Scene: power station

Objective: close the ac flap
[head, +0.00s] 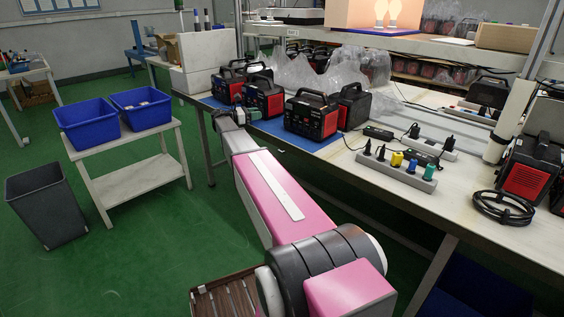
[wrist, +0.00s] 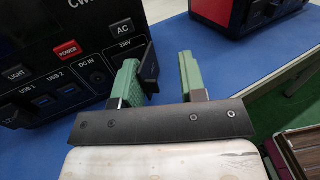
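A black power station with red parts stands on the blue mat (wrist: 190,60); its front fills the left of the wrist view (wrist: 60,65). Labels read LIGHT, POWER, USB 1, USB 2, DC IN and AC 230V. A dark, narrow piece that looks like the AC flap (wrist: 151,64) stands out from the front below the AC label, beside my left green finger and partly hidden by it. My gripper (wrist: 160,68) is open, its two green fingers apart; I cannot tell whether one touches the flap. In the head view, my gripper (head: 229,117) is at the bench's edge, by a power station (head: 263,99).
Another red and black power station (wrist: 235,12) stands beyond my gripper. More power stations, including one to the right (head: 311,115), stand on the bench. A power strip (head: 396,169) and coiled cable (head: 502,208) lie farther right. Blue bins (head: 87,125) sit on a side table.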

